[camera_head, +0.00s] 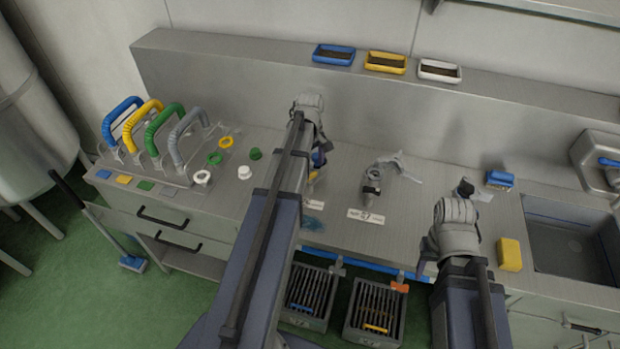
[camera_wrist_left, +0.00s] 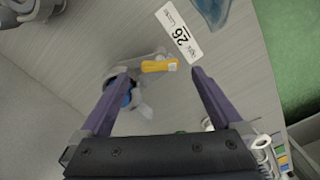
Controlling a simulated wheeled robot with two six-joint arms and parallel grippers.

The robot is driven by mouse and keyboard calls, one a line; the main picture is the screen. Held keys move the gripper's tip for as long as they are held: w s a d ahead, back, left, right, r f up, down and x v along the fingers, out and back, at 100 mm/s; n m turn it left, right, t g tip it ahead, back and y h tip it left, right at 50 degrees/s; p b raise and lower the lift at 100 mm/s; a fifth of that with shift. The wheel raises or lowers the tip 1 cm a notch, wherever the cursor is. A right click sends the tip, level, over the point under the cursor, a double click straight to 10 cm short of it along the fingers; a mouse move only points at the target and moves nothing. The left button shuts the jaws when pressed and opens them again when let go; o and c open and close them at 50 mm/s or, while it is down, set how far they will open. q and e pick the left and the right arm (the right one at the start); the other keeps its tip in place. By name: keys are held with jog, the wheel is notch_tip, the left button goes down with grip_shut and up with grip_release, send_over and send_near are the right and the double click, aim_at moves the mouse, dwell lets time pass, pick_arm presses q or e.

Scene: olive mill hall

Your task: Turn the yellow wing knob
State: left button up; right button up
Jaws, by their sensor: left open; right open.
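The yellow wing knob (camera_wrist_left: 158,66) shows in the left wrist view as a short yellow bar on a fitting on the counter, near a white label marked 26 (camera_wrist_left: 178,32). My left gripper (camera_wrist_left: 158,77) is open, and the knob appears between its fingertips, with no visible grip. A blue part (camera_wrist_left: 125,97) of the fitting shows beside the left finger. In the head view my left arm hides most of this fitting. My right gripper (camera_head: 426,258) is open and hangs low over the counter's front edge, away from the knob.
Another metal fitting (camera_head: 373,183) stands on the counter behind a label marked 27 (camera_head: 366,215). A yellow sponge (camera_head: 509,254) and a sink (camera_head: 570,245) are at the right. Coloured arched handles (camera_head: 165,135) stand at the left. Slotted crates (camera_head: 374,312) sit below the front edge.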

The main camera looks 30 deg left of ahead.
aim_at(310, 175)
pick_arm(q)
jog(key=shift+f+b, duration=1.3)
jog(key=shift+f, duration=0.5)
pick_arm(e)
jog(key=shift+f, duration=1.85)
pick_arm(q)
jog(key=c, duration=1.4)
jog(key=m, duration=1.1)
jog(key=shift+m, duration=0.3)
